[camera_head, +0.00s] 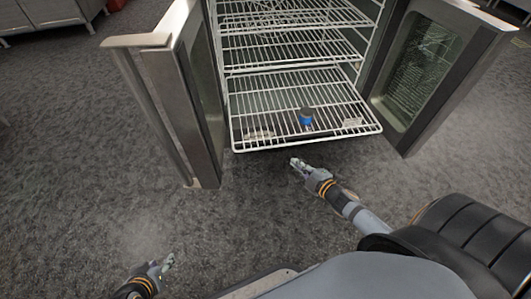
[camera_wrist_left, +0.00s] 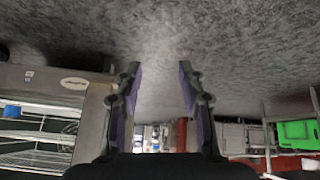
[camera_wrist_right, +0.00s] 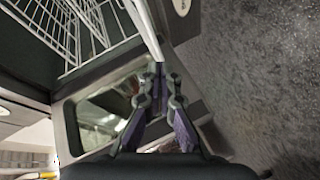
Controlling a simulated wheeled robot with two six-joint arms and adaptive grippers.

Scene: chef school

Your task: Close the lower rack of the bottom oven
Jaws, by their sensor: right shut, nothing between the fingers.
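The bottom oven stands open in the head view, with its left door (camera_head: 178,95) and right door (camera_head: 432,75) swung outward. Its lower rack (camera_head: 270,108), a white wire shelf, sticks out toward me past the doorway. A small blue item with a dark top (camera_head: 306,117) shows at the rack. My right gripper (camera_head: 297,163) is shut and empty, just in front of and below the rack's front edge. In the right wrist view its fingertips (camera_wrist_right: 159,70) meet close to a white rod. My left gripper (camera_head: 168,262) is low at the lower left, away from the oven; its fingers (camera_wrist_left: 160,75) are apart and empty.
More wire racks (camera_head: 290,48) sit higher inside the oven. The left door's long handle (camera_head: 150,105) juts toward the left. Grey carpet (camera_head: 80,170) is clear in front and to the left. Metal cabinets (camera_head: 45,15) stand at the back left.

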